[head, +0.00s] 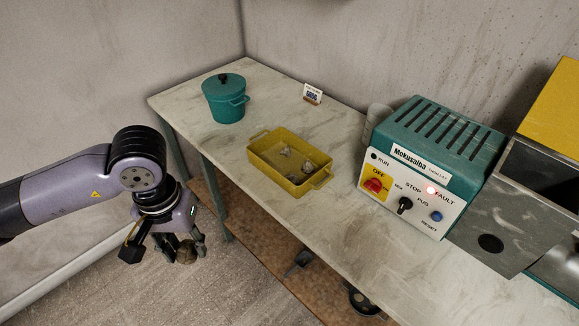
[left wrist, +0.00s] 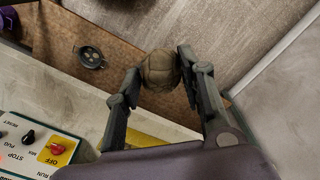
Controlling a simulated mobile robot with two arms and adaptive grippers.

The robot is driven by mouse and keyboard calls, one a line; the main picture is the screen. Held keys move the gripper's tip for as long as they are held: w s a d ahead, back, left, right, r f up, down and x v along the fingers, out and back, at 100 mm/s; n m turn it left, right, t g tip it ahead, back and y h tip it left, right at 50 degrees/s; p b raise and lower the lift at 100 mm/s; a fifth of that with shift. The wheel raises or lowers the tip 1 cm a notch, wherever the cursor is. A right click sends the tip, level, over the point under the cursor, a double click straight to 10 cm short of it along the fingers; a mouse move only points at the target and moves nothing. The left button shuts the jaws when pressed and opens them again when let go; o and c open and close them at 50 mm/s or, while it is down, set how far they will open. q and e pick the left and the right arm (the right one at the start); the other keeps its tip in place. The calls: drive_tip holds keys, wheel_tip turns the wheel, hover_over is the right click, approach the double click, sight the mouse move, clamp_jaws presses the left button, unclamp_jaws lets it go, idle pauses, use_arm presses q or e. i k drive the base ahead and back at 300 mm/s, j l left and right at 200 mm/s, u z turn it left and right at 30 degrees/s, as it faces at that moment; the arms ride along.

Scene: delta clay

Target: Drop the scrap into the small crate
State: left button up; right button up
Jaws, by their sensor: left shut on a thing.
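My left gripper (head: 183,252) is shut on a brownish rounded lump, the scrap (head: 187,256), in front of the table's left edge and above the floor. In the left wrist view the scrap (left wrist: 159,69) sits between the two fingertips (left wrist: 160,76). The small yellow crate (head: 262,157) stands on the table to the right of the gripper, well apart from it. A few greyish lumps (head: 290,168) lie inside the crate. My right gripper is not in view.
A teal lidded pot (head: 226,103) stands behind the crate, near a small sign card (head: 312,94). A teal control machine (head: 425,165) with a lit red fault lamp stands to the right. Below is a brown lower shelf (head: 262,222) with a dark pan (head: 363,302).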

sight(281, 165)
drive_tip(key=i+j+z, duration=0.15)
drive_tip(key=z, duration=0.65)
drive_tip(key=i+j+z, duration=0.15)
drive_tip(key=j, duration=0.3)
drive_tip(key=i+j+z, duration=0.15)
drive_tip(key=j, duration=0.3)
drive_tip(key=i+j+z, duration=0.2)
drive_tip(key=j, duration=0.25)
drive_tip(key=j+z, duration=0.15)
drive_tip(key=j, duration=0.3)
